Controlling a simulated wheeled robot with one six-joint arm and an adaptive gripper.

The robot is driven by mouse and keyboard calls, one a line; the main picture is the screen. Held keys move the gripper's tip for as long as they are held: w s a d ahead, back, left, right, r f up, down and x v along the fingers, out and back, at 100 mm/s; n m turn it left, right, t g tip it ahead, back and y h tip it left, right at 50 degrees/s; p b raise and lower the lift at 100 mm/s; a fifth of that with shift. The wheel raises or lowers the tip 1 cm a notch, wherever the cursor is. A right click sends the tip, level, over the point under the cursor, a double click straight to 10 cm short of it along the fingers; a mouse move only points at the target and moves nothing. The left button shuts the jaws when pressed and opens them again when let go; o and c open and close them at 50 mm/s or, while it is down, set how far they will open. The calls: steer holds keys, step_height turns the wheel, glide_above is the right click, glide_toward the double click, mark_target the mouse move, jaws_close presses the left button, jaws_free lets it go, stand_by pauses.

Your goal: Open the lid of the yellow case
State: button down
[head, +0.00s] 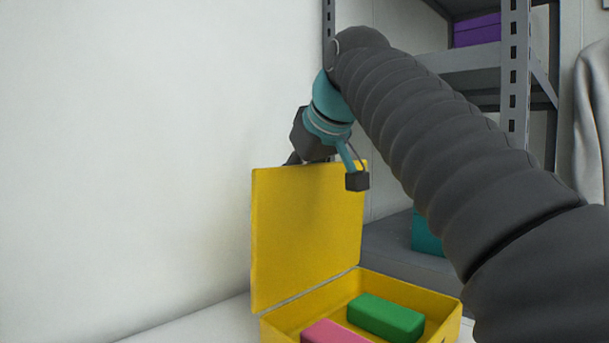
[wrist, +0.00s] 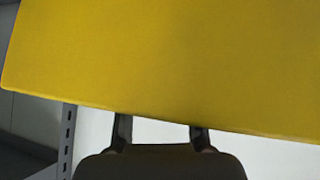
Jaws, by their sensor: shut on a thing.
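The yellow case (head: 447,307) stands at the bottom of the head view. Its lid (head: 305,235) is raised and stands close to upright at the left side of the box, so the inside shows. My gripper (head: 297,160) is at the lid's top edge and shut on the lid. The lid hides part of the fingers. In the wrist view the lid (wrist: 165,60) fills the upper part, and my gripper's two fingers (wrist: 160,132) pass behind its edge, so their tips are hidden.
A green block (head: 386,316) and a pink block (head: 333,333) lie in the case. A white wall (head: 130,150) is at the left. A grey metal shelf (head: 515,70) stands behind at the right, with a purple box (head: 477,30) and a teal box (head: 425,235).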

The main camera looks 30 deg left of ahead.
steer(key=shift+s+a+f, duration=0.1)
steer(key=shift+a+f, duration=0.15)
steer(key=shift+f, duration=0.2)
steer(key=shift+a+f, duration=0.2)
steer(key=shift+f, duration=0.25)
stand_by(0.9)
steer(key=c, duration=0.8)
jaws_free()
steer(key=shift+o, duration=0.2)
steer(key=shift+r, duration=0.1)
steer(key=v, duration=0.8)
steer(key=shift+r, duration=0.25)
